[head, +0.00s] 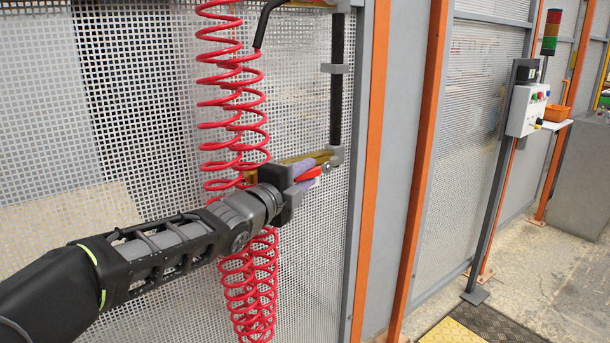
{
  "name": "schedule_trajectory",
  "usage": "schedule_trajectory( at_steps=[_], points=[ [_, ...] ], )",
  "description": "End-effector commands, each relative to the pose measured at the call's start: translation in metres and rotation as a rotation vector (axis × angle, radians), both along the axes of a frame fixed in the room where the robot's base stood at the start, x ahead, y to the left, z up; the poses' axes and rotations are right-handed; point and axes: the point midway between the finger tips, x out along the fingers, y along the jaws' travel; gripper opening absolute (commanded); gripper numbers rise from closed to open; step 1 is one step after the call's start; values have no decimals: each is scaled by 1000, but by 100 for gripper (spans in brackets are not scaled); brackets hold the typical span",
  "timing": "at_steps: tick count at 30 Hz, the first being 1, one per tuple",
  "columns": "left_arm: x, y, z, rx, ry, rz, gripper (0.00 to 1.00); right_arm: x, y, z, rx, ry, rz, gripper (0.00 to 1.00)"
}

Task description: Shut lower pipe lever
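The lower pipe lever (312,173) is a small red handle by the brass-coloured pipe fitting (318,157), at the bottom of the black vertical pipe (337,100). My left gripper (308,176) is at the lever, with one lilac finger above it and one below. The lever's red shows between the fingers. I cannot tell whether they press on it or stand open around it. The gripper body hides part of the lever and fitting. My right gripper is out of view.
A red coiled hose (232,100) hangs behind my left arm, close to the wrist. A perforated panel (130,130) stands behind it. Orange posts (372,180) rise to the right. A control box (525,110) on a pole stands farther right, beside open floor.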

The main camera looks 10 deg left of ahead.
Motion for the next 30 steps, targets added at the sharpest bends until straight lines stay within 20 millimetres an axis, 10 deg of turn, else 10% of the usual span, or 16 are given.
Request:
schedule_trajectory(
  at_steps=[9, 30],
  points=[
    [0, 0, 0, 0, 0, 0, 1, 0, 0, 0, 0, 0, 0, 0],
    [0, 0, -1, 0, 1, 0, 0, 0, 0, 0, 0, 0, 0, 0]
  ],
)
